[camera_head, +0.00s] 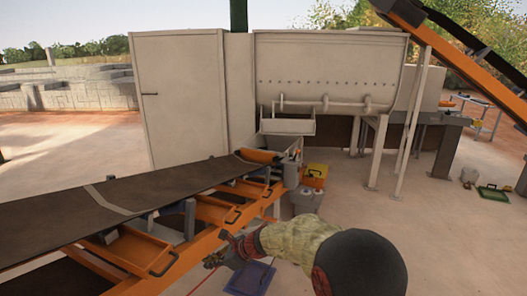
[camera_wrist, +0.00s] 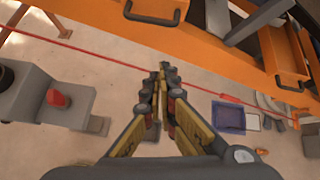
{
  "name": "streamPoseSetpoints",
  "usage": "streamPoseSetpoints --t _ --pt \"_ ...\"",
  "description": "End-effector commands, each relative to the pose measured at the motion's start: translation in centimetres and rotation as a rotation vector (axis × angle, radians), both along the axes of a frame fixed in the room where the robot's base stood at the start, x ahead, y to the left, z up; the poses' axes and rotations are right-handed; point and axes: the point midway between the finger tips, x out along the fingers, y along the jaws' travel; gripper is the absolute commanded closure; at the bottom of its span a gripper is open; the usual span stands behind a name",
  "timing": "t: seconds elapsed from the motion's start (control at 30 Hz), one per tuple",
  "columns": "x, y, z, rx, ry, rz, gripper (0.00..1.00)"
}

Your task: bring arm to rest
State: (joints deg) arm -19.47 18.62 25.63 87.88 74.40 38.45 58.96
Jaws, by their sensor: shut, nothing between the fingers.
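My gripper (camera_head: 211,261) is at the end of my arm, low beside the orange conveyor frame (camera_head: 205,238) in the head view. My arm reaches in from the lower right, with a dark round joint nearest the camera. In the wrist view my gripper (camera_wrist: 164,72) has its two fingers together at the tips, with nothing held. The fingers point toward the orange frame (camera_wrist: 205,62) and hang over the pale floor. I cannot tell the exact gap to the frame.
A dark conveyor belt (camera_head: 130,198) runs along the left. A red cord (camera_wrist: 100,62) crosses the wrist view near the fingertips. A grey box with a red switch (camera_wrist: 58,98) is at left there. A blue tray (camera_head: 250,279) lies on the floor. Open floor (camera_head: 440,235) lies right.

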Motion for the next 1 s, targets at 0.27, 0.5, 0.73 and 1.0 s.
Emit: streamPoseSetpoints --t 0.27,0.5,0.73,1.0 --pt "-9.3 -4.6 -3.9 -0.247 -0.219 0.516 1.0" --pt "-16.6 -12.5 -2.5 -0.434 -0.452 0.948 1.0" --pt "-23.5 -22.1 -1.1 -0.637 -0.639 1.299 1.0" --pt "-30.4 -31.8 -0.9 -0.891 -0.744 1.529 1.0"
